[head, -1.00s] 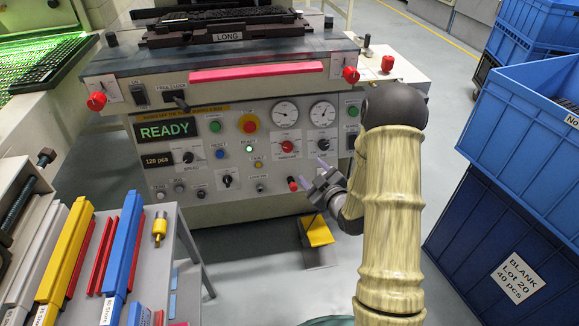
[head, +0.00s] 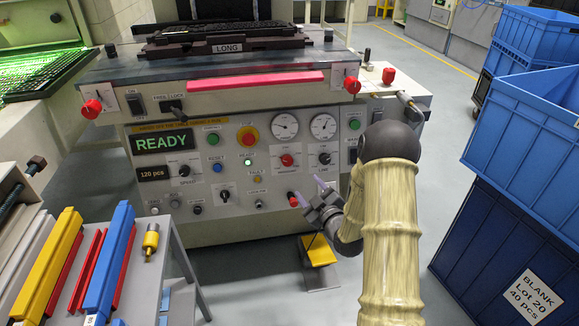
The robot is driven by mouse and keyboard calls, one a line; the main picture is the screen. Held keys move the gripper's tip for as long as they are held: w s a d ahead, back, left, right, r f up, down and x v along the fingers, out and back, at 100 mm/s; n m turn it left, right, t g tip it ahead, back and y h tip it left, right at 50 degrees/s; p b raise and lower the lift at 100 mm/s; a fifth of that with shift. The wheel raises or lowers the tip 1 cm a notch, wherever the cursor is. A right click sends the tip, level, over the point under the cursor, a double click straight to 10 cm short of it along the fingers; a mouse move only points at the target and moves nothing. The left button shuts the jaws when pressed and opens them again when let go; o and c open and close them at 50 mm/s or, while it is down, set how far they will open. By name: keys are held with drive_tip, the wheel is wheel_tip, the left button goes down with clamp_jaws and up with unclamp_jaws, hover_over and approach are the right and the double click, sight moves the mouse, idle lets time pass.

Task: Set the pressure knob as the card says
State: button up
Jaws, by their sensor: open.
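The machine's front panel (head: 230,215) faces me, with two round gauges. A red knob (head: 286,160) sits below the left gauge and a black knob (head: 325,158) below the right gauge. Their small labels are too blurred to tell for sure which one is the pressure knob. My gripper (head: 309,191) is open and empty in front of the panel's lower right part, below these knobs, apart from them as far as I can tell. A red-capped control (head: 293,197) shows just left of its fingers. I cannot make out a card with a setting.
A yellow pedal (head: 319,251) stands on the floor below the gripper. Blue crates (head: 530,125) are stacked at the right. A side table with coloured bars (head: 110,260) is at the lower left. A pink bar (head: 255,81) runs along the machine's front edge.

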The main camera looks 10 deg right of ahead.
sight(289, 163)
drive_tip(key=b+x, duration=0.4)
drive_tip(key=x, duration=1)
drive_tip(key=shift+s, duration=0.1)
drive_tip(key=c, duration=1)
